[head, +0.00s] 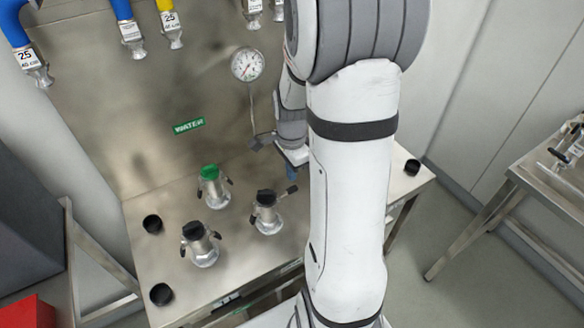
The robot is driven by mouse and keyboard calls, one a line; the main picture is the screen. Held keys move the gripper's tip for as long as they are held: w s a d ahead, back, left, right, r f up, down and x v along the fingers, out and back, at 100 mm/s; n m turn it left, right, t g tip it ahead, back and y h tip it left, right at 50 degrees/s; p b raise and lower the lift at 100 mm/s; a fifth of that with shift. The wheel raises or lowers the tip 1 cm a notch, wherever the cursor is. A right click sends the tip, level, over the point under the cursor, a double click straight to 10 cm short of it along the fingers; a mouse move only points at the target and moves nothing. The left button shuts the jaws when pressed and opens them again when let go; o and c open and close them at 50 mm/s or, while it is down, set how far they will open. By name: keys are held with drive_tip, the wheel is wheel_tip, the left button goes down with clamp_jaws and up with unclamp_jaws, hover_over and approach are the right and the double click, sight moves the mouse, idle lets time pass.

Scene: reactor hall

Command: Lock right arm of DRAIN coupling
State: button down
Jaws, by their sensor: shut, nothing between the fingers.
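Three metal couplings with side arms stand on the steel bench. One has a green cap (210,173); the front left black-capped coupling (204,252) and the right black-capped coupling (267,216) are the others. No DRAIN label is readable, so I cannot tell which is DRAIN. The right coupling's right arm (289,190) sticks outward to the upper right; its left arm lies closer to the body. My gripper (257,143) is shut and empty, above and behind the right coupling, apart from it. My arm hides part of the gripper and the bench to its right.
The steel bench (150,262) has black caps (161,294) at its left and right edges. A gauge (247,65) and a green WATER label (188,126) are on the steel back panel. Hoses hang at upper left. Another table (550,180) stands right, across open floor.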

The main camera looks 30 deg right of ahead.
sight(292, 189)
drive_tip(key=shift+f+b, duration=2.65)
drive_tip(key=shift+f, duration=1.3)
drive_tip(key=shift+f+b, duration=0.5)
drive_tip(key=shift+f, duration=0.15)
drive_tip(key=shift+a+f+b, duration=0.45)
drive_tip(key=shift+f+b, duration=0.1)
drive_tip(key=shift+f, duration=0.05)
drive_tip(key=shift+d+r+p, duration=0.5)
drive_tip(key=shift+d+r, duration=0.15)
drive_tip(key=shift+r, duration=0.05)
wheel_tip(292, 189, up, 6)
drive_tip(key=p, duration=0.4)
